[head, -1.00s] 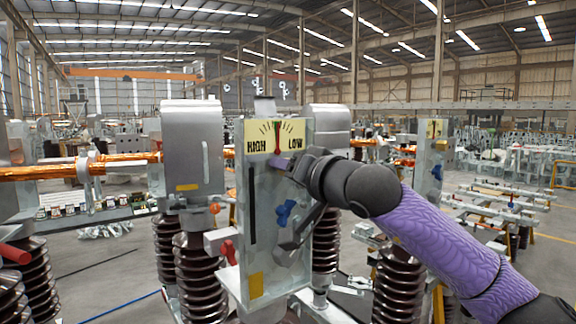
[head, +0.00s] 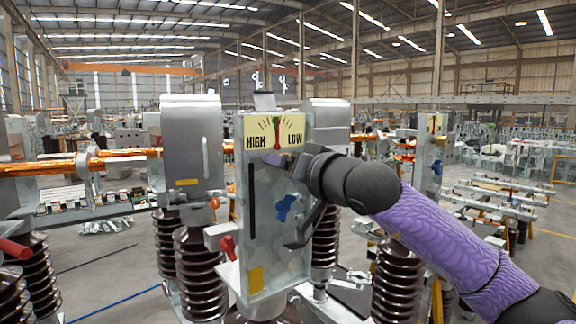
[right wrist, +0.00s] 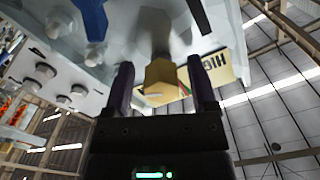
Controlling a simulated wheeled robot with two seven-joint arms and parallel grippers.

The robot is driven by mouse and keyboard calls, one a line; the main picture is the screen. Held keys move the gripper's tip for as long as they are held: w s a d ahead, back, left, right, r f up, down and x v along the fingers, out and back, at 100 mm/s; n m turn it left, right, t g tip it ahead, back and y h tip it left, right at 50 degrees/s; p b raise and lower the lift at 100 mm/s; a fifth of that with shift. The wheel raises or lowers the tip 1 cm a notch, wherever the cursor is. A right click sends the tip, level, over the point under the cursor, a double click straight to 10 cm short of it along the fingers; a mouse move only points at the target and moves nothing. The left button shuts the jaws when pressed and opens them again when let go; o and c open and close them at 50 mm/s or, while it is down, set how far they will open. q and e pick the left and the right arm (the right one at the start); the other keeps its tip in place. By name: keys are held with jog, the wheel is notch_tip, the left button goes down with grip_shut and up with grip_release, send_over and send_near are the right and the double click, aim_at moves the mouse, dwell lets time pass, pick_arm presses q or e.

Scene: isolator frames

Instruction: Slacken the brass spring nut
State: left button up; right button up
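The brass spring nut (right wrist: 159,78) is a hex nut on a shaft coming out of the grey panel (head: 240,240). In the right wrist view it sits between the two fingers of my right gripper (right wrist: 162,90), with a visible gap on each side. The gripper is open around the nut, not touching it. In the head view my right gripper (head: 277,160) is at the panel's upper part, just under the yellow HIGH/LOW scale (head: 262,132), and hides the nut. The scale's pointer (head: 277,134) stands near the middle. My left gripper is not in view.
A blue handle (head: 287,207) is on the panel below my gripper. A red handle (head: 228,243) is at its left edge. A black slot (head: 252,201) runs down the panel. Brown ribbed insulators (head: 196,262) and a grey metal housing (head: 192,145) stand close on the left.

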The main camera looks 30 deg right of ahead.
jog(key=s+b, duration=0.4)
jog(key=s, duration=0.6)
jog(key=shift+d, duration=0.4)
